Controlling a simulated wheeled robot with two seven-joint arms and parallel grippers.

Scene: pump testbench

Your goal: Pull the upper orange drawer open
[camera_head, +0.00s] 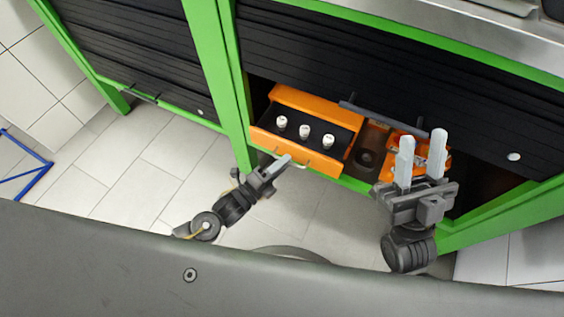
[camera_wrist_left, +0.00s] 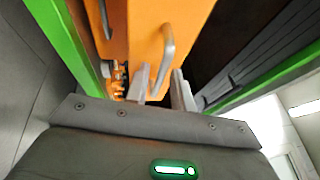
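The upper orange drawer (camera_head: 342,153) stands partly out of the green-framed cabinet in the head view, with three white-topped parts (camera_head: 305,131) in its dark insert. Its orange front (camera_wrist_left: 150,30) and curved metal handle (camera_wrist_left: 168,48) show in the left wrist view. My left gripper (camera_head: 287,160) is at the drawer's front. In the wrist view its two fingers (camera_wrist_left: 161,85) are apart, and the lower end of the handle appears in the gap between them; contact cannot be told. My right gripper (camera_head: 421,140) is open and empty, in front of the cabinet opening to the right.
Green cabinet posts (camera_head: 221,80) flank the opening. A dark roller shutter (camera_head: 370,70) is above the drawer, with its bar (camera_head: 375,115) close behind. Another orange part (camera_head: 400,143) lies right of the drawer, near my right gripper. Tiled floor (camera_head: 150,160) in front is free.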

